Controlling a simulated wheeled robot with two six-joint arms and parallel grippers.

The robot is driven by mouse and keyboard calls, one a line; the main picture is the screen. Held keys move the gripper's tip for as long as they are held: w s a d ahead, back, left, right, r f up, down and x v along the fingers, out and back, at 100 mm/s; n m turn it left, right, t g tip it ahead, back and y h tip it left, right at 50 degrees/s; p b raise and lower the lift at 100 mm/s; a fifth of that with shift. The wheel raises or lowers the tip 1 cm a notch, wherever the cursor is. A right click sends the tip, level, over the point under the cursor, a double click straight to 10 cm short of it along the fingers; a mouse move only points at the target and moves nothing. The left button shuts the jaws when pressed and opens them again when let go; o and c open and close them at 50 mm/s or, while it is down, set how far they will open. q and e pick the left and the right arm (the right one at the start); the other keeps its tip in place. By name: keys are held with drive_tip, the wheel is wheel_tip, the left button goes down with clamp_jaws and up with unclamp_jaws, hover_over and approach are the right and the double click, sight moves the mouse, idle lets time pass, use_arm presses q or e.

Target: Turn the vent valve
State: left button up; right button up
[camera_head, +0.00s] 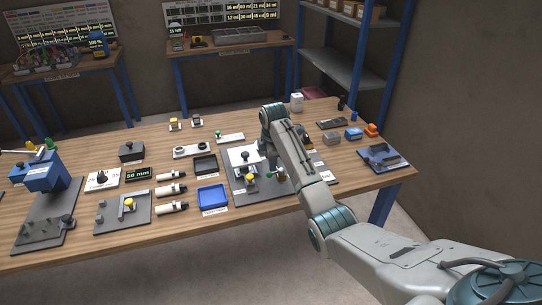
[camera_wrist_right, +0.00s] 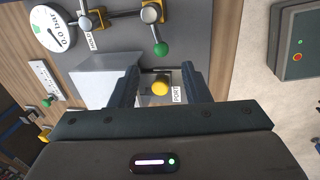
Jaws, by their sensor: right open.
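In the right wrist view a grey panel carries a round valve body (camera_wrist_right: 150,14) with a thin lever ending in a green ball (camera_wrist_right: 161,48). I cannot read a vent label, so I cannot tell which part is the vent valve. Contact cannot be told. In the head view my right arm reaches over the fixture plate (camera_head: 240,193) and hides part of it. My left gripper is not in view.
A gauge (camera_wrist_right: 52,28) reading 0.0 bar is on the panel. A blue tray (camera_head: 212,196), white-and-black cylinders (camera_head: 172,189) and a yellow-topped fixture (camera_head: 122,210) stand left of the plate. A blue machine (camera_head: 45,174) is at the far left. Shelves (camera_head: 345,65) stand behind.

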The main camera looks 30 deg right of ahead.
drive_tip(key=shift+s+a+r+b, duration=0.1)
drive_tip(key=shift+s+r+b, duration=0.1)
drive_tip(key=shift+r, duration=0.75)
drive_tip(key=shift+s+r+b, duration=0.15)
drive_tip(key=shift+s+r, duration=0.05)
drive_tip(key=shift+r, duration=0.75)
